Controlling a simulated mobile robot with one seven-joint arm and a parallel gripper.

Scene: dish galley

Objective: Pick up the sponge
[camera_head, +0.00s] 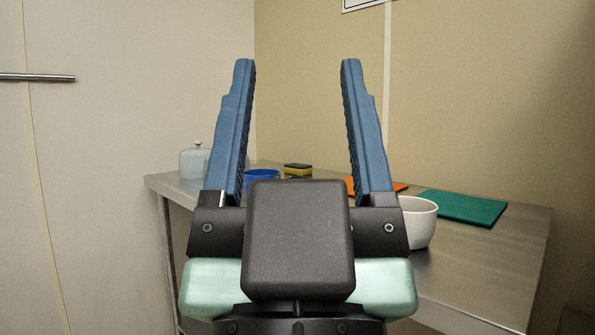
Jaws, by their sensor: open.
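The sponge (298,170) is small, with a yellow body and a dark green layer on top. It lies on the metal table towards the back, near the wall. My gripper (297,65) is in the foreground with its two blue fingers spread wide and pointing up in the picture. Nothing is between the fingers. The sponge shows in the gap between them, well beyond the gripper and apart from it. My gripper's body hides part of the table in front of the sponge.
A blue bowl (262,176) is just left of the sponge. A glass jar (192,161) stands at the left table corner. An orange mat (400,187), partly hidden, and a green mat (462,207) lie right. A white bowl (420,222) stands before them. The metal table (490,265) is bare at front right.

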